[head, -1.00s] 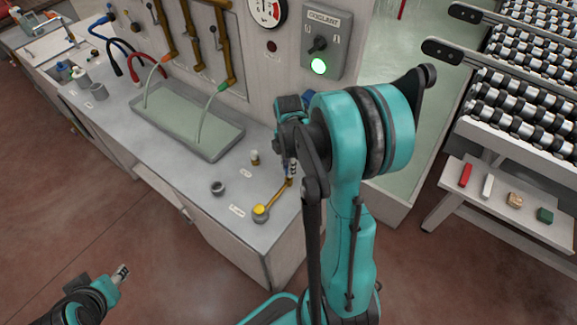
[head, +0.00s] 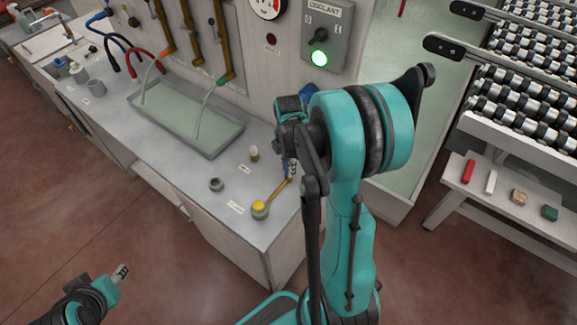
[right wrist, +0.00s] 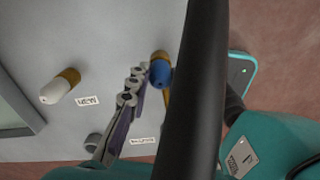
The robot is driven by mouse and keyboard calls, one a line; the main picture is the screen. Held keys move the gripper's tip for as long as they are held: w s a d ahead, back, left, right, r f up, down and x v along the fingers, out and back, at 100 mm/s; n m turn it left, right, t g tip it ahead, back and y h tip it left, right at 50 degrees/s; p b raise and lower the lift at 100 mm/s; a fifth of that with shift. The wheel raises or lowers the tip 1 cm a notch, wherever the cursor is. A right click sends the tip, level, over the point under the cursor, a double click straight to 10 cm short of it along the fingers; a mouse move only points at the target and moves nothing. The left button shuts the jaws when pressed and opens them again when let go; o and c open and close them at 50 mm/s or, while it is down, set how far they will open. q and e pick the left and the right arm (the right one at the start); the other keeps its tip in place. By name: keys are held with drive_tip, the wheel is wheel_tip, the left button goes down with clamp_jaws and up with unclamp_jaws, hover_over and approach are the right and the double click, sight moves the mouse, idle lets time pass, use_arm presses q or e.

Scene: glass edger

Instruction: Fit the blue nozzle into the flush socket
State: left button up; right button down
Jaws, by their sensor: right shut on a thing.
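The blue nozzle (right wrist: 160,75), with a brass-coloured end, is held at the fingertips of my right gripper (right wrist: 138,78) in the right wrist view. A dark bar of my own arm hides part of the grip. In the head view my right gripper (head: 291,170) is largely hidden behind my arm, above the bench's right end. A grey ring-shaped socket (head: 217,185) stands on the bench to its left; it also shows in the wrist view (right wrist: 93,141). The label (head: 236,207) near it is too small to read surely. My left gripper (head: 122,271) is away from the bench, low at left.
A white nozzle with a brass base (head: 254,154) stands by a label, also in the wrist view (right wrist: 57,88). A shallow tray (head: 185,122) with hoses lies behind. A roller machine (head: 520,105) stands right.

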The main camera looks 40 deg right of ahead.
drive_tip(key=shift+f, duration=0.25)
drive_tip(key=c, duration=1.3)
unclamp_jaws()
drive_tip(key=shift+r, duration=0.1)
wheel_tip(320, 180, up, 12)
drive_tip(key=shift+f, duration=0.1)
drive_tip(key=shift+a, duration=0.1)
drive_tip(key=s+a+m+t+b, duration=0.1)
drive_tip(key=s+a+m+t, duration=0.1)
drive_tip(key=a+m, duration=0.3)
drive_tip(key=s+a+m+t+b, duration=0.1)
drive_tip(key=s+a+m+t, duration=0.1)
drive_tip(key=a+m, duration=0.4)
drive_tip(key=s+a+m+t, duration=0.3)
drive_tip(key=a+m, duration=0.2)
drive_tip(key=a, duration=0.2)
drive_tip(key=shift+s+f+m+b, duration=0.25)
drive_tip(key=shift+f+m+b, duration=0.05)
drive_tip(key=shift+m+b, duration=0.1)
